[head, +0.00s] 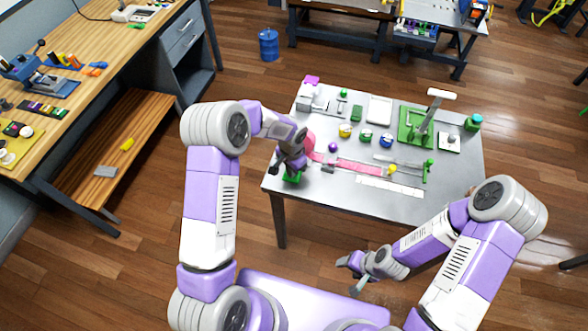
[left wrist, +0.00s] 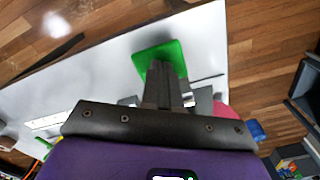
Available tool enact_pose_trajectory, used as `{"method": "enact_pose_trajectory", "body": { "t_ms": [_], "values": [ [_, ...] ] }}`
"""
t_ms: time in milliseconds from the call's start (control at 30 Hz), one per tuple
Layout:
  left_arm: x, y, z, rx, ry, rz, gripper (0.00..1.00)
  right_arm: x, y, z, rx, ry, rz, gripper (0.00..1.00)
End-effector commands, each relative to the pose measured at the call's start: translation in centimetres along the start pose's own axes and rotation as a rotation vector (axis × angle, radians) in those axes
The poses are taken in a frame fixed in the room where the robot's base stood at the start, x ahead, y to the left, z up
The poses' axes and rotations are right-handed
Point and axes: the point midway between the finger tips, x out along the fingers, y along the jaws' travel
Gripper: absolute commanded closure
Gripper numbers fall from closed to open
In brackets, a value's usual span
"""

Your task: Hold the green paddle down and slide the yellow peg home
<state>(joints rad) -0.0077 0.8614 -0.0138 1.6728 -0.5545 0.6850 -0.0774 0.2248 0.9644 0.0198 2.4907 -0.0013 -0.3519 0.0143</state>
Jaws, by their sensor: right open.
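The green paddle (head: 292,178) is at the left front edge of the grey table. It also shows as a flat green plate in the left wrist view (left wrist: 155,55). My left gripper (head: 284,168) points down at the paddle, its fingers (left wrist: 165,75) together and overlapping the paddle's edge; I cannot tell whether they touch it. A pink strap (head: 355,164) runs right from near the paddle to the yellow peg (head: 392,169). The peg is beside a green upright (head: 428,170) at the strap's right end. My right gripper (head: 352,270) is open and empty, in front of the table.
A white strip (head: 390,187) lies along the table's front. Behind the strap are a yellow item (head: 346,131), blue-banded items (head: 365,135), a purple ball (head: 333,147) and a green stand (head: 408,128). A wooden workbench (head: 110,55) stands to the left. The floor before the table is clear.

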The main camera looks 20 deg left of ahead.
Motion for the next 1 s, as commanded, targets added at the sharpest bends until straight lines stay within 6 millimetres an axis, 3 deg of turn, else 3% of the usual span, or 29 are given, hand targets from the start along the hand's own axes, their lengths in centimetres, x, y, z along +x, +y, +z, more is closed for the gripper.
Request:
{"method": "enact_pose_trajectory", "body": {
  "t_ms": [700, 1000],
  "values": [
    [3.2, 0.1, 0.1, 0.0, -0.002, 0.001, 1.0, 2.5, 0.9, -0.1, 0.0, 0.0, 0.0, 0.41],
    [3.2, 0.1, 0.1, 0.0, -0.005, 0.002, 1.0, 2.6, 1.0, -0.1, 0.0, 0.0, 0.0, 0.41]
  ]
}}
